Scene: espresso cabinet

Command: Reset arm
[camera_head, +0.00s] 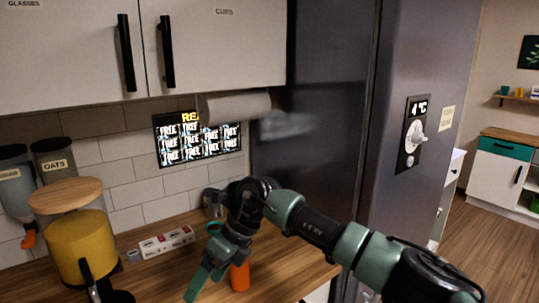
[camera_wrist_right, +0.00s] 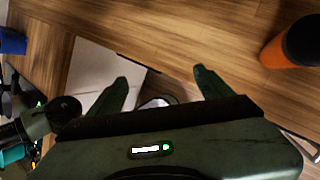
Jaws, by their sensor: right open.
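My right arm comes in from the right in the head view, across the front of the dark fridge. My right gripper (camera_head: 203,285) hangs over the wooden counter (camera_head: 290,250), pointing down and to the left. In the right wrist view the two green fingers of the gripper (camera_wrist_right: 160,78) stand well apart, with nothing seen between them but what lies below. An orange object (camera_head: 240,276) stands just beside the gripper on the counter. In the wrist view it shows as an orange cylinder with a black top (camera_wrist_right: 285,52), apart from the fingers.
A wooden-lidded jar with yellow contents (camera_head: 80,245) and a white power strip (camera_head: 166,241) are left of the gripper. White cupboards (camera_head: 210,50) hang above. The fridge (camera_head: 315,120) stands behind the arm. A blue object (camera_wrist_right: 12,42) shows in the wrist view.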

